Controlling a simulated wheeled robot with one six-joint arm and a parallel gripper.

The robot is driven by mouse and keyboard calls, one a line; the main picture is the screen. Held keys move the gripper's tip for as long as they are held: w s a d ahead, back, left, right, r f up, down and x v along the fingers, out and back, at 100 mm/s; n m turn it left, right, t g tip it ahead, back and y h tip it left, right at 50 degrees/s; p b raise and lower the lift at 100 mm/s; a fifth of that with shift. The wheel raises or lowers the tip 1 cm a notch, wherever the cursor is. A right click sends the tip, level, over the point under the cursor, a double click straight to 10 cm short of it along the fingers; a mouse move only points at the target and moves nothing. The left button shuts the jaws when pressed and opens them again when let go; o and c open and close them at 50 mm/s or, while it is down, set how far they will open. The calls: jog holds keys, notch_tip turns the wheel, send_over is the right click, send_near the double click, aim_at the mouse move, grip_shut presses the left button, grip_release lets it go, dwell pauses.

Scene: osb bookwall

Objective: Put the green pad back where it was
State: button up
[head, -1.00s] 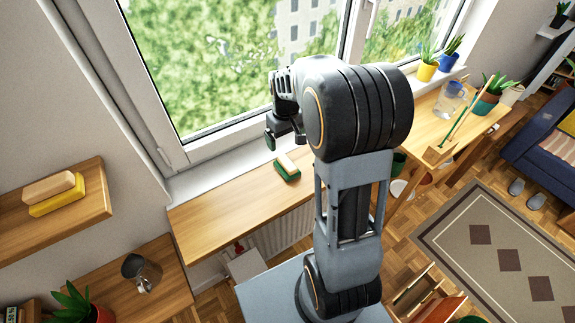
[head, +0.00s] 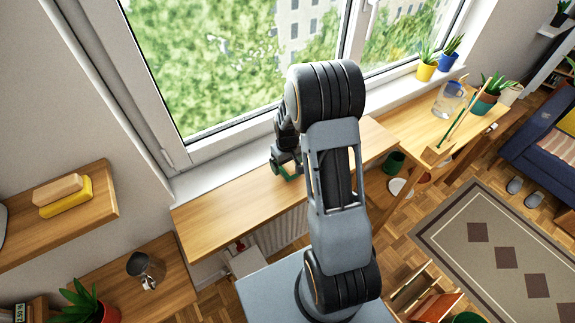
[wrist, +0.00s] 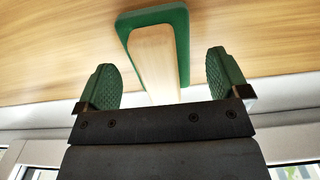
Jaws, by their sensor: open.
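The green pad (wrist: 182,45) has a pale wooden block (wrist: 152,62) on it and rests on the wooden board below the window. In the wrist view its block points in between the two green fingers of my gripper (wrist: 164,80), with a gap on each side. My gripper is open and not holding it. In the head view my gripper (head: 285,168) is low over the board, and it and my arm hide most of the pad.
The wooden board (head: 225,212) is clear on its left part. A wall shelf (head: 85,222) at left holds a yellow sponge (head: 65,197) with a tan block on it. The window stands close behind my gripper. A jug (head: 447,100) and potted plants stand at right.

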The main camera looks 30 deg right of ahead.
jog(key=shift+f, duration=0.85)
jog(key=c, duration=1.1)
jog(key=shift+r, duration=0.2)
